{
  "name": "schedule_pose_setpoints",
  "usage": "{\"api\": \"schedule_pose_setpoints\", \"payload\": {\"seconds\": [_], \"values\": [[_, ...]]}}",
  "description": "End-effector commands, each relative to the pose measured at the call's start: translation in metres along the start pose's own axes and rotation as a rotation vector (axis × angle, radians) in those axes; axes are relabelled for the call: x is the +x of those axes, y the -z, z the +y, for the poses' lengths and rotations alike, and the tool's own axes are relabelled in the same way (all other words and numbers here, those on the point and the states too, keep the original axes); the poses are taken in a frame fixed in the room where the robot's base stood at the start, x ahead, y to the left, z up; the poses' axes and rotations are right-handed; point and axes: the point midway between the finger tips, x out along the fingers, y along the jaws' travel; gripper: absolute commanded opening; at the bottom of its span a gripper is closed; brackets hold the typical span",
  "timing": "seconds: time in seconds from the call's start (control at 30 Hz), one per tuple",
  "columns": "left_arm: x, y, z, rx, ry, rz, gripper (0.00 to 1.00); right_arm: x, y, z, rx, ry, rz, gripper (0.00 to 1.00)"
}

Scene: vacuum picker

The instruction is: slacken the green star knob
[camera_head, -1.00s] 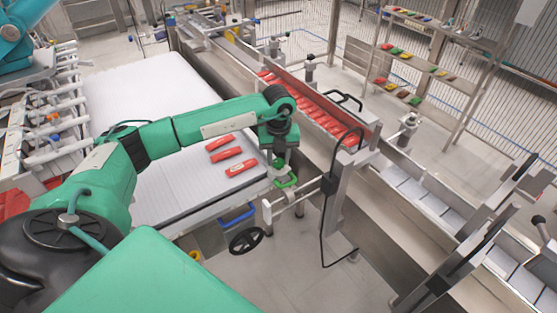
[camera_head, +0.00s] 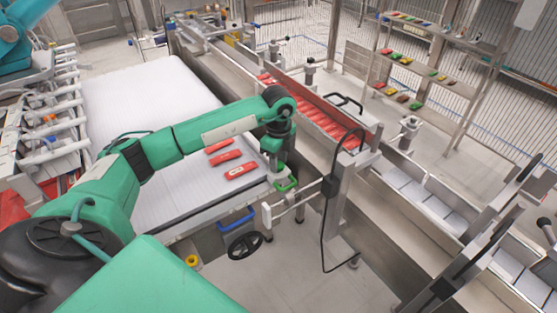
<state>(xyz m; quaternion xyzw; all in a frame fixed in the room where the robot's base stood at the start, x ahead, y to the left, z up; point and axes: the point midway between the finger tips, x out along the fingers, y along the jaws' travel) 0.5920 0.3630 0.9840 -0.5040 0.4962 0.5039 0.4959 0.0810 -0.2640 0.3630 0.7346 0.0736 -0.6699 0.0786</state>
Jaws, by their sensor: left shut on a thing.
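My left gripper (camera_head: 277,168) points down at the front right corner of the white belt table (camera_head: 155,90), beside the conveyor. It is shut on the green star knob (camera_head: 279,167), which is mostly hidden by the fingers; only a small bit of green shows. A green bracket-like part (camera_head: 287,184) sits just below and to the right of the gripper. My right gripper is not in view.
Red packs (camera_head: 234,171) lie on the belt left of my gripper. A conveyor channel with a row of red packs (camera_head: 315,118) runs along the right. A black handwheel (camera_head: 245,246) and a blue crate (camera_head: 237,219) are below. A post with a black cable (camera_head: 335,205) stands close right.

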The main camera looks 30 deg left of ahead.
Motion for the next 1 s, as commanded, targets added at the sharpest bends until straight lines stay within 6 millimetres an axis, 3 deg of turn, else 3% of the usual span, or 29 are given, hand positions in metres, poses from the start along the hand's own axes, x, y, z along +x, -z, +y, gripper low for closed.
{"api": "schedule_pose_setpoints", "payload": {"seconds": [0.3, 0.83, 0.87, 0.93, 1.0], "values": [[-0.0009, -0.0007, -0.0005, -0.113, 0.002, -0.001, 0.11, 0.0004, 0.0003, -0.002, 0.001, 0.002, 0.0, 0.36], [-0.0009, -0.0009, -0.0005, -0.133, 0.002, -0.002, 0.11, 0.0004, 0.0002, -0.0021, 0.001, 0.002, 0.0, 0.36], [-0.0009, -0.0009, -0.0005, -0.133, 0.002, -0.001, 0.39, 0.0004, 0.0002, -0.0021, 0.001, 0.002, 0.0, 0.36], [-0.0008, -0.0008, -0.0005, -0.133, 0.002, -0.001, 0.53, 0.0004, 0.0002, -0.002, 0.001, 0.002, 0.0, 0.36], [-0.0007, -0.0007, -0.0004, -0.132, 0.001, -0.001, 0.55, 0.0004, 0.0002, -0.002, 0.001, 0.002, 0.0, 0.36]]}}
